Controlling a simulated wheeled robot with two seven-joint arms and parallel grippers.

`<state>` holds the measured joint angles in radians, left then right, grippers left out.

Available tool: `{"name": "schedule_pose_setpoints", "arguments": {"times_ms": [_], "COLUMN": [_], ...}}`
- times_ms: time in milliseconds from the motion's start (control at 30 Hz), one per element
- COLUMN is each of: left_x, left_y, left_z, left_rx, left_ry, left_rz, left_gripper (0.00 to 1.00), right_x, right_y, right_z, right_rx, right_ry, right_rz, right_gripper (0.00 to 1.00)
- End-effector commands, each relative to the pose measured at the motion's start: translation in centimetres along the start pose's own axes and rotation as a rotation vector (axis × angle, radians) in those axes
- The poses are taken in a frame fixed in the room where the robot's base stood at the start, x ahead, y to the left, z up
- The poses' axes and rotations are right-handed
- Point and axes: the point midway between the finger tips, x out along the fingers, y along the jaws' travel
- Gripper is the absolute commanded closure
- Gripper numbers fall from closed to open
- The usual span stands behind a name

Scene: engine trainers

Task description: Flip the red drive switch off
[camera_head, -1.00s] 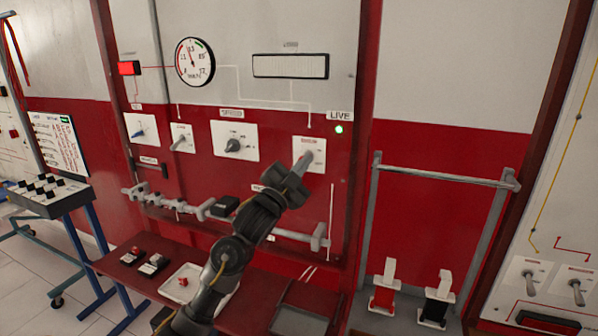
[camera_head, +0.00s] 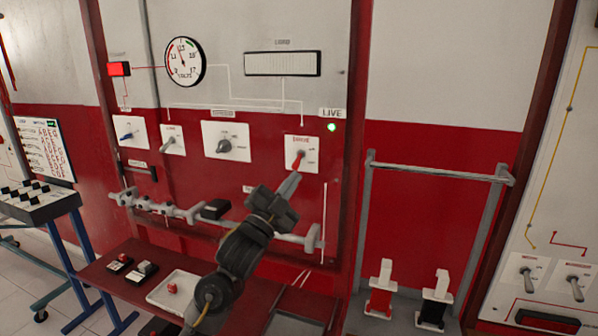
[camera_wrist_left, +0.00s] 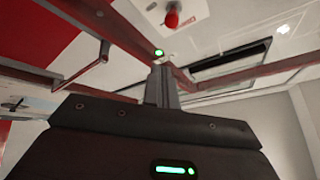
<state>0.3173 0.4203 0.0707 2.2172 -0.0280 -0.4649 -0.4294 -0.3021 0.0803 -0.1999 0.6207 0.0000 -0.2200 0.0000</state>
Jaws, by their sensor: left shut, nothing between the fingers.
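The red drive switch (camera_head: 299,159) sits on a small white plate (camera_head: 312,161) at the right of the red panel, under a green lamp (camera_head: 332,127) beside the LIVE label. Its red lever shows just above my left gripper (camera_head: 293,181), whose shut, empty fingers point up toward it. In the head view I cannot tell whether they touch. In the left wrist view the red lever (camera_wrist_left: 172,18) shows beyond the shut fingertips (camera_wrist_left: 162,70), with a gap in the picture. My right gripper is not in view.
Other switch plates, including a grey knob (camera_head: 226,146), are left of the drive switch. A horizontal grey rail (camera_head: 285,233) crosses below it, behind my left arm. A red table (camera_head: 95,265) with a white tray (camera_head: 160,292) stands below. A grey frame (camera_head: 440,173) is to the right.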

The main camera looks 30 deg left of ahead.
Motion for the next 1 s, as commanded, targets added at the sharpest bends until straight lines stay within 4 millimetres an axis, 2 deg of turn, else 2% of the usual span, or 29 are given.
{"name": "schedule_pose_setpoints", "arguments": {"times_ms": [100, 300, 900, 1000], "left_x": [-2.0, -3.4, -3.5, -4.0], "left_y": [0.5, 0.5, 0.5, 1.5], "left_z": [0.5, 0.6, 0.6, 1.2], "left_rx": [0.001, 0.0, 0.0, -0.016], "left_ry": [0.0, 0.001, 0.0, -0.027], "left_rz": [0.001, -0.001, 0.0, 0.023], "left_gripper": [1.0, 1.0, 1.0, 1.0], "right_x": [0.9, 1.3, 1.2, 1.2], "right_y": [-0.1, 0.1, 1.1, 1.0], "right_z": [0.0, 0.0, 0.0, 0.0], "right_rx": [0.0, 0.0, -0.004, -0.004], "right_ry": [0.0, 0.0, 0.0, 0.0], "right_rz": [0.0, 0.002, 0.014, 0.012], "right_gripper": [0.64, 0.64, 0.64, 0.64]}}
